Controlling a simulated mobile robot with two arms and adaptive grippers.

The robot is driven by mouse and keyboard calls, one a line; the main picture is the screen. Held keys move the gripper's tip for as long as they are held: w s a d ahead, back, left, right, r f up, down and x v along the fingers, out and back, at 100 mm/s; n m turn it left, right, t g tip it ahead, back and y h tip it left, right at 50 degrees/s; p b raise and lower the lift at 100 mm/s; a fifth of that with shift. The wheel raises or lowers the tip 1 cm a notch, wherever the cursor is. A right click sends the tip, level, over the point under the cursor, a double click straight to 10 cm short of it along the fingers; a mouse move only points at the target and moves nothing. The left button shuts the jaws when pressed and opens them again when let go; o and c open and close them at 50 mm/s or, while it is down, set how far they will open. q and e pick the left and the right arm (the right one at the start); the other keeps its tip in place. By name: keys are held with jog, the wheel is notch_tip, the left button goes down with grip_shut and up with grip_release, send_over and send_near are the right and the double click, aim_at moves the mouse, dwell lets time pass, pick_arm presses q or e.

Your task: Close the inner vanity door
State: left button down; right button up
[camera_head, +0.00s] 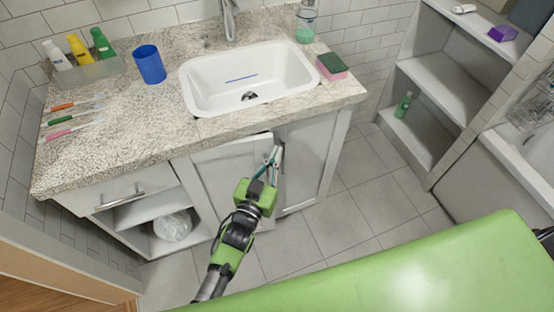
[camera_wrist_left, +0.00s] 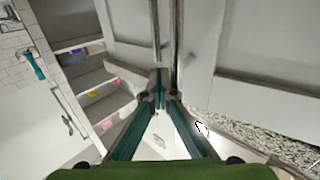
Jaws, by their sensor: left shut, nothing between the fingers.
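The vanity has two white cabinet doors under the counter. The left door (camera_head: 217,168) stands slightly ajar, its free edge out in front of the cabinet near the middle. The right door (camera_head: 307,158) looks shut or nearly so. My left gripper (camera_head: 275,155) is at the seam between the doors, beside the metal handles, its fingers together and empty. In the left wrist view the fingertips (camera_wrist_left: 158,88) meet close to two upright handle bars (camera_wrist_left: 168,40); whether they touch is unclear. The left arm partly covers the left door. My right gripper is not in view.
The granite counter (camera_head: 150,130) overhangs the doors and holds a sink (camera_head: 247,78), a blue cup (camera_head: 149,64) and toothbrushes. Left of the doors are a drawer (camera_head: 118,191) and open shelves. A shelf unit (camera_head: 440,90) and tub stand right. Floor is clear.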

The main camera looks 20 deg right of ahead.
pick_arm(q)
jog(key=shift+w, duration=1.05)
